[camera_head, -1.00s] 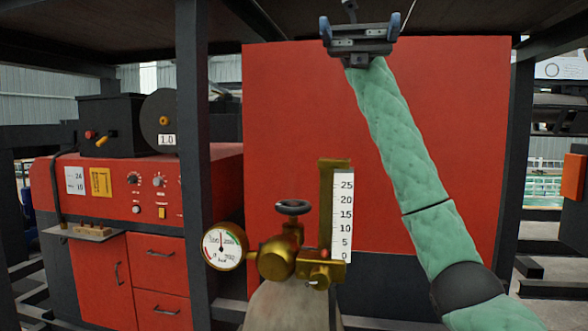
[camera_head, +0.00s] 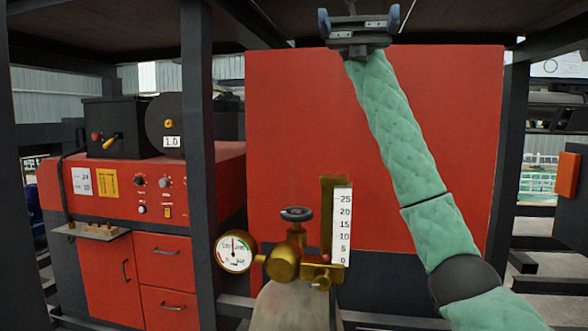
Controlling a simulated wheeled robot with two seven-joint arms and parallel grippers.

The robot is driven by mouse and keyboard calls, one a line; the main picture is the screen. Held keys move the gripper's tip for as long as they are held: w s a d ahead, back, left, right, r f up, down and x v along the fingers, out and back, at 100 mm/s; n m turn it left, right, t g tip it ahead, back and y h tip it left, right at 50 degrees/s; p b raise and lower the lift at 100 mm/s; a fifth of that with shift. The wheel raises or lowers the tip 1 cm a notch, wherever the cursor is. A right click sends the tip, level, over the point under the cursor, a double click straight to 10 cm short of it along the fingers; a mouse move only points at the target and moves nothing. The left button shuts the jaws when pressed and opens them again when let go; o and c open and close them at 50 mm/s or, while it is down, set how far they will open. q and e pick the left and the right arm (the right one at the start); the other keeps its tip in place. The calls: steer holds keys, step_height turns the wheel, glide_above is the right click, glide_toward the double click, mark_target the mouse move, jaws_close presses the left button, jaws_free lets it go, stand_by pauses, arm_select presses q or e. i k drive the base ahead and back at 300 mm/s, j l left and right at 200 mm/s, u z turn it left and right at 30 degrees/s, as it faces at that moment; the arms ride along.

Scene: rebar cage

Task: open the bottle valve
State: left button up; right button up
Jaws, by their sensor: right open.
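The bottle valve is a dark round handwheel (camera_head: 296,214) on top of a brass regulator body (camera_head: 284,262). It sits on the grey gas bottle (camera_head: 292,306) at the bottom centre. A round pressure gauge (camera_head: 235,252) is on its left. A brass flow tube with a white scale (camera_head: 342,225) stands on its right. My right gripper (camera_head: 359,16) is raised high at the top of the view, well above the handwheel and a little to its right. It is open, its fingers apart with nothing between them. My left gripper is not in view.
A large red panel (camera_head: 290,120) stands behind the bottle. A dark post (camera_head: 201,150) rises to the left of the gauge. A red welding machine (camera_head: 120,200) with drawers and a wire spool stands further left. Dark beams run overhead near my right gripper.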

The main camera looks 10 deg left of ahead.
mark_target(293, 214)
steer(key=k, duration=1.35)
